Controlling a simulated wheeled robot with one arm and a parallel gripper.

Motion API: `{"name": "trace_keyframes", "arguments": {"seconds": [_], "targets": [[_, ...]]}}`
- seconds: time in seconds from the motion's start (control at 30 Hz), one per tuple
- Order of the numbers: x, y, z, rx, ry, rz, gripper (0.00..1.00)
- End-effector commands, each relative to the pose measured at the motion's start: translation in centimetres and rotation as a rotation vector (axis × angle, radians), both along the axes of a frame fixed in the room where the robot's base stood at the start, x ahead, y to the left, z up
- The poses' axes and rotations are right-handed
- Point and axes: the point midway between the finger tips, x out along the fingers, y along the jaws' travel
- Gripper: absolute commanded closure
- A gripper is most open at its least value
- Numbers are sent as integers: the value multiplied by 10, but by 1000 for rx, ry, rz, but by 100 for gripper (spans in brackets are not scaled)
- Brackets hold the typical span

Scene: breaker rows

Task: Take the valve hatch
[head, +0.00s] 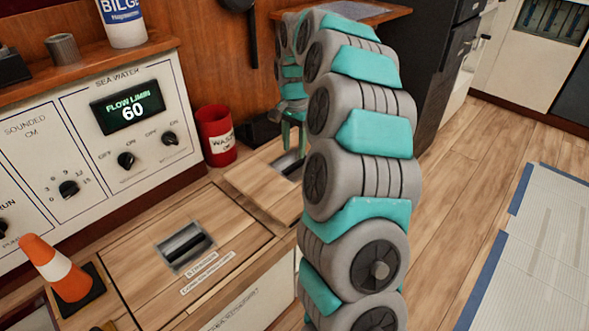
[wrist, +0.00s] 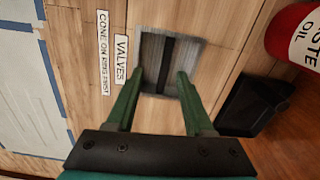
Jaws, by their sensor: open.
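The valve hatch (head: 252,187) is a wooden lid behind the front hatch in the head view, partly hidden by my arm. In the wrist view the lid (wrist: 220,25) carries a label reading VALVES and another reading CONE ON RING FIRST. Its grey recessed handle (wrist: 152,50) has a dark bar down the middle. My gripper (wrist: 160,82) is open and empty, its two fingertips apart at the near edge of the recess, one on each side of the bar's line. In the head view my gripper (head: 291,138) is above the handle; contact cannot be told.
A red waste oil bin (head: 217,140) stands close beside the hatch. A second labelled hatch (head: 140,240) with its own handle (head: 184,245) lies in front. An orange and white cone (head: 60,270) stands at its left. The control panel (head: 85,150) rises behind. Open floor (head: 465,165) lies right.

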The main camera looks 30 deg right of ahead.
Motion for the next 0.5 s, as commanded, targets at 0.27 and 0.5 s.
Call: {"name": "trace_keyframes", "arguments": {"seconds": [0.27, 0.5], "targets": [[13, -21, -19, -11, -1, -88, 48], [13, -19, -40, -12, 0, -85, 48]]}}
